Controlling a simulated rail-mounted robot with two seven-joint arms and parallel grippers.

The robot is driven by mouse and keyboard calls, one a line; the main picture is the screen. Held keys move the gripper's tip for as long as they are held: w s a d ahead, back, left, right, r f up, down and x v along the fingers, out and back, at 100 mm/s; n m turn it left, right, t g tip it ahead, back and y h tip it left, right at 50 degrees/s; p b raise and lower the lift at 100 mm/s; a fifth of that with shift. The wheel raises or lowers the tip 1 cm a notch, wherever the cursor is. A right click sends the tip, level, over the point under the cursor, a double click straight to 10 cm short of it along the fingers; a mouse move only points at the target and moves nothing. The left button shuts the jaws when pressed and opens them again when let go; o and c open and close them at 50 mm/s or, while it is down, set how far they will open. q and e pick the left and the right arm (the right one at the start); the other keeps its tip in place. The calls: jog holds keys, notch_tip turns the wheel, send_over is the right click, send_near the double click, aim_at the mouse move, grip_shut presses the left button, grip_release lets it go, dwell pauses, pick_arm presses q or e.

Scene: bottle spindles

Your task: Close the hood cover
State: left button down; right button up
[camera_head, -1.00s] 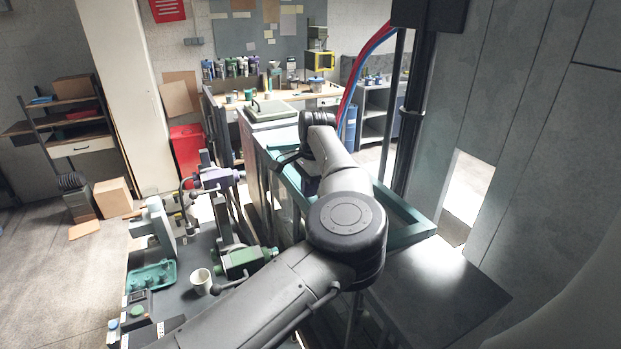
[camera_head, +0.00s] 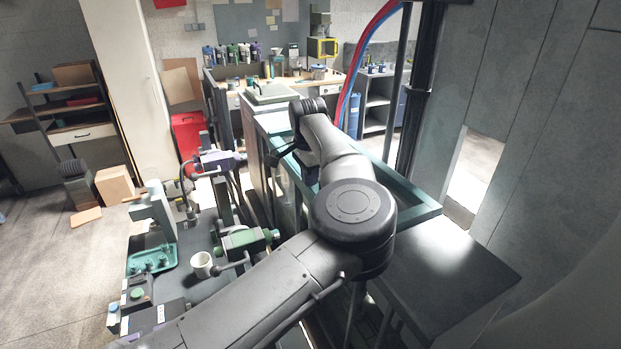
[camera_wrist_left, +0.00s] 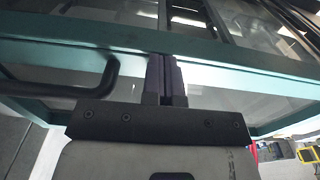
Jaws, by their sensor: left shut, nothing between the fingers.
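The hood cover (camera_head: 418,198) is a teal-framed panel with clear panes on the machine at the centre, partly hidden behind my left arm. In the left wrist view, its teal frame bar (camera_wrist_left: 235,78) runs across the picture, with a black handle (camera_wrist_left: 70,90) at the left. My left gripper (camera_head: 273,158) is at the cover's left side, mostly hidden by my wrist in the head view. In the left wrist view, its dark fingers (camera_wrist_left: 166,75) are together and empty, overlapping the frame bar to the right of the handle. Contact cannot be told. My right gripper is not in view.
A bench with a white mug (camera_head: 202,265), a teal tray (camera_head: 152,259) and a green machine part (camera_head: 243,240) lies left of my arm. Red and blue hoses (camera_head: 352,75) and a dark post (camera_head: 420,90) stand behind the cover. A grey wall is at the right.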

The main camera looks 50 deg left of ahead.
pick_arm(q)
jog(key=shift+f, duration=0.45)
jog(key=shift+a, duration=0.1)
jog(key=shift+r, duration=0.25)
notch_tip(320, 180, up, 5)
jog(key=p, duration=0.3)
jog(key=shift+f+p, duration=0.1)
jog(key=shift+p, duration=0.2)
notch_tip(320, 180, up, 10)
jog(key=shift+f+b, duration=0.2)
jog(key=shift+b, duration=0.25)
